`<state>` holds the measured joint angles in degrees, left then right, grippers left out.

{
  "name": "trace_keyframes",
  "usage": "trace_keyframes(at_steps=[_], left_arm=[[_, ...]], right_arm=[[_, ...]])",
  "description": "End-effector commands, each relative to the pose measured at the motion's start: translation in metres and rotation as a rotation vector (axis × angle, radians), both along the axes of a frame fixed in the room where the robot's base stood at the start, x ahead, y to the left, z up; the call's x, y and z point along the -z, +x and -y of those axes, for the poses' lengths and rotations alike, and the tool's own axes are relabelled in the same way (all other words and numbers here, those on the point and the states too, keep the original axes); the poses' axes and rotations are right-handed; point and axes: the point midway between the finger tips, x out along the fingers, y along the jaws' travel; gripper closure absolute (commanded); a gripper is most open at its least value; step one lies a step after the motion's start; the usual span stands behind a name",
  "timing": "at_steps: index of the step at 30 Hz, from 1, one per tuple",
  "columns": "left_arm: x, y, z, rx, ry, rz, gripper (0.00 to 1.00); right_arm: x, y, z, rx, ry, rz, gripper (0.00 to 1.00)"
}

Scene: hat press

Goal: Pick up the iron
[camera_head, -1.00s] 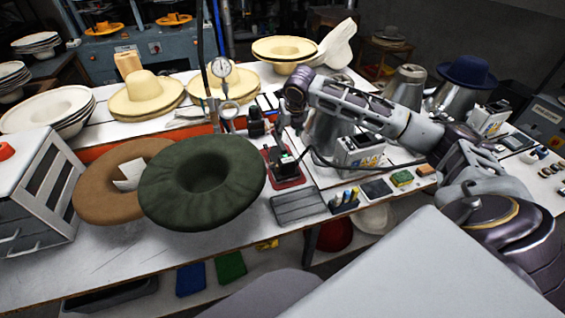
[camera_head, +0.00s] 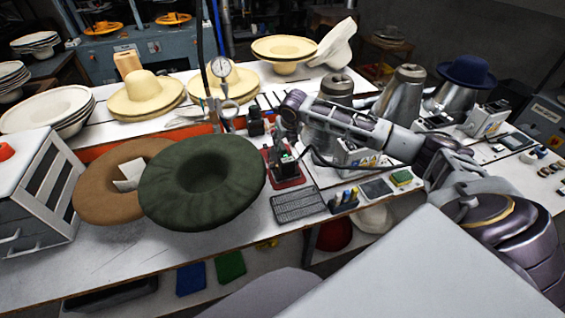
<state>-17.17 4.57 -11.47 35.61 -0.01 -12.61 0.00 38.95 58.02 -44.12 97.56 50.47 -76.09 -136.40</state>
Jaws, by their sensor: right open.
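The iron (camera_head: 284,163) looks small and dark with a green light. It sits on a red pad (camera_head: 290,183) on the white worktable, right of the dark green felt hat. My right gripper (camera_head: 281,138) points down just above and behind the iron. Its fingers are dark and small here, and they show no grip on the iron. Part of the iron's handle is hard to make out against the gripper. My left gripper is not in view.
The green hat (camera_head: 205,180) and a brown hat (camera_head: 105,190) lie left of the pad. A dark ribbed mat (camera_head: 298,205) and a tool holder (camera_head: 343,200) are in front. A cable runs right from the iron. Metal hat blocks (camera_head: 402,90) stand behind my arm.

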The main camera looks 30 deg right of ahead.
Motion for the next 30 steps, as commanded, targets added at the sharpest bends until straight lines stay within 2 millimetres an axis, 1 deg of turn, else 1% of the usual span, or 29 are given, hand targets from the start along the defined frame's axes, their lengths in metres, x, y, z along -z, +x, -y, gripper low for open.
trace_keyframes(at_steps=[7, 11, 17, 24, 30], left_arm=[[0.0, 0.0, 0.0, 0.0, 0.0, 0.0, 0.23], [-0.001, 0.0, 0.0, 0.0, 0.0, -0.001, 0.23], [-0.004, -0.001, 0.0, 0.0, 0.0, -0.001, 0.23], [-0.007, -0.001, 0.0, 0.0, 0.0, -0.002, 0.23], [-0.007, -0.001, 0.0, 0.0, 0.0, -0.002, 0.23]], right_arm=[[0.0, 0.0, 0.0, 0.0, 0.001, 0.0, 0.51], [0.004, 0.002, 0.0, 0.0, 0.001, -0.001, 0.51], [0.018, 0.009, 0.001, -0.001, 0.002, -0.002, 0.51], [0.04, 0.018, 0.004, 0.001, 0.002, -0.001, 0.51], [0.047, 0.021, 0.004, -0.002, 0.0, 0.0, 0.51]])
